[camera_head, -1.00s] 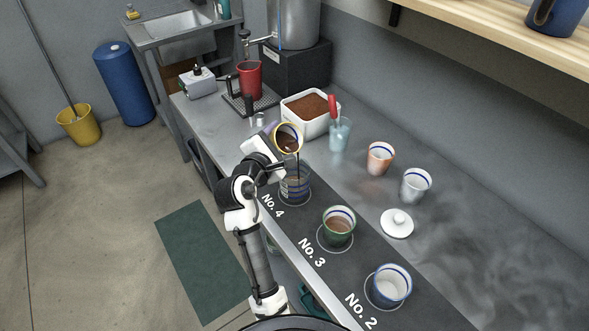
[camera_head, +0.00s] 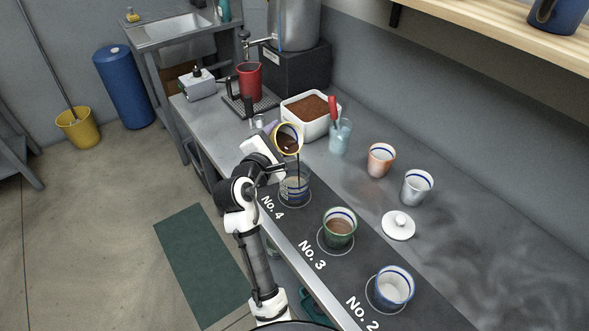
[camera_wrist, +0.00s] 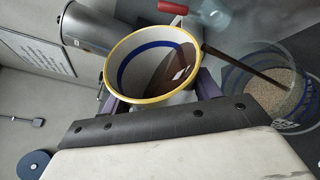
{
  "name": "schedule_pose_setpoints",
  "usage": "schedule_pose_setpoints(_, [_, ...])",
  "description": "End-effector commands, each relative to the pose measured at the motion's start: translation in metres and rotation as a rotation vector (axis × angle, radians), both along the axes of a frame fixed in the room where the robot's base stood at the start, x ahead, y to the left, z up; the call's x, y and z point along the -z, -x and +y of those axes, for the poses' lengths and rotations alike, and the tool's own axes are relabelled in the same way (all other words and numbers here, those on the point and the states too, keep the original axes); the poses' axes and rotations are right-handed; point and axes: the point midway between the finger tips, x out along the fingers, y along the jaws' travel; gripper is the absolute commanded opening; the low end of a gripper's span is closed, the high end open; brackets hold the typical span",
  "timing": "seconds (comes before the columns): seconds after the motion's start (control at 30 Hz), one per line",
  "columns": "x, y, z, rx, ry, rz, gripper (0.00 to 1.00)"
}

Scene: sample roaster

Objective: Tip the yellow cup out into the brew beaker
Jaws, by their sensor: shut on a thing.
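My gripper (camera_wrist: 158,95) is shut on the yellow-rimmed cup (camera_wrist: 158,95), which is white inside with a blue band. The cup also shows in the head view (camera_head: 287,138), tilted over the beaker at No. 4. A dark stream runs from its lip down into that clear beaker (camera_head: 294,188). Some dark liquid still shows inside the cup. The beaker also shows in the wrist view (camera_wrist: 268,92), with brownish contents and blue marks. It stands upright on the dark strip.
A green cup (camera_head: 339,228) with brown contents stands at No. 3 and a blue-rimmed white cup (camera_head: 391,288) at No. 2. A white lid (camera_head: 398,225), an orange cup (camera_head: 380,160) and a grey-white cup (camera_head: 416,187) stand behind. A white bin (camera_head: 298,118) of brown grounds is near the gripper.

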Motion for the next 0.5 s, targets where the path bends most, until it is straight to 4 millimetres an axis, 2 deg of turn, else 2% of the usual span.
schedule_pose_setpoints(0.5, [-0.0024,0.0001,-0.0001,0.000,-0.020,-0.022,0.28])
